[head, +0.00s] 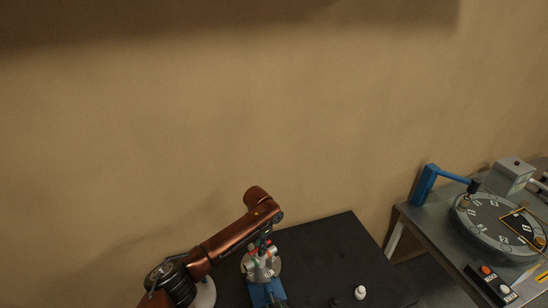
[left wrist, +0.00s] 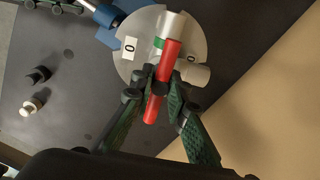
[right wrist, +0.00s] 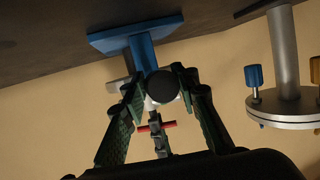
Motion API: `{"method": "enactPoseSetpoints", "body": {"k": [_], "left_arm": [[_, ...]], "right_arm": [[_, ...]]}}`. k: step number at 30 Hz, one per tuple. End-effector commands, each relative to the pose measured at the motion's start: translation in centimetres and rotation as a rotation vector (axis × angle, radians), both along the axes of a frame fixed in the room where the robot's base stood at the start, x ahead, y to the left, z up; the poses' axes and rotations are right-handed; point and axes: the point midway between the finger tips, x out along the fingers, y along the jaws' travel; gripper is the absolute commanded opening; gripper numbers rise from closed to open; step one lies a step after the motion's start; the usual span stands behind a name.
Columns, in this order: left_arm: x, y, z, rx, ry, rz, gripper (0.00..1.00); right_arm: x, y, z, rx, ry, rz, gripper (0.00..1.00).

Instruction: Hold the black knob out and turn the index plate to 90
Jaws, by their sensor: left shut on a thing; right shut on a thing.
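The index plate (left wrist: 145,35) is a round pale grey disc with a "0" label at its left in the left wrist view. A red bar (left wrist: 170,60) crosses in front of it, and pale cylinders stick out beside the bar. My left gripper (left wrist: 156,82) is shut on the red bar. The plate sits on a blue stand (right wrist: 145,50). The black knob (right wrist: 163,86) faces the right wrist camera, and my right gripper (right wrist: 165,75) is shut on it. How far the knob is out cannot be told. In the head view my left gripper (head: 265,243) is at the small fixture.
A black table (head: 330,250) carries the fixture, with a small white piece (head: 360,292) on it. A metal table at the right holds a large dial (head: 490,215), a blue arm (head: 424,185) and a button box (head: 490,287). A grey flanged post (right wrist: 284,60) shows in the right wrist view.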

Motion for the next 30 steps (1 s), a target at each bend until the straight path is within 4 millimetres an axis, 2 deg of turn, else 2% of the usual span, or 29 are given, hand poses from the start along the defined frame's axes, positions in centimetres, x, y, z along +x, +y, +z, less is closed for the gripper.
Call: {"method": "enactPoseSetpoints", "body": {"k": [3,11,21,28,29,30], "left_arm": [[-0.02,-0.02,-0.05,-0.001,0.001,0.054,0.0],[-0.03,-0.03,-0.05,-0.001,0.001,0.067,0.0],[-0.07,-0.07,-0.08,0.0,0.001,0.413,0.0],[-0.03,-0.01,-0.04,0.001,0.0,0.429,0.0],[-0.03,-0.01,-0.04,0.001,0.0,0.429,0.16],[-0.03,-0.01,-0.04,0.001,0.0,0.428,0.19]], "right_arm": [[-0.24,0.13,-0.33,-0.002,0.008,0.003,0.06],[-0.24,0.14,-0.34,-0.002,0.008,0.003,0.06],[-0.25,0.14,-0.35,-0.002,0.008,0.003,0.06],[-0.25,0.14,-0.35,-0.002,0.008,0.003,0.06],[-0.25,0.14,-0.35,-0.002,0.008,0.003,0.06],[-0.25,0.14,-0.35,-0.002,0.008,0.003,0.06]]}}
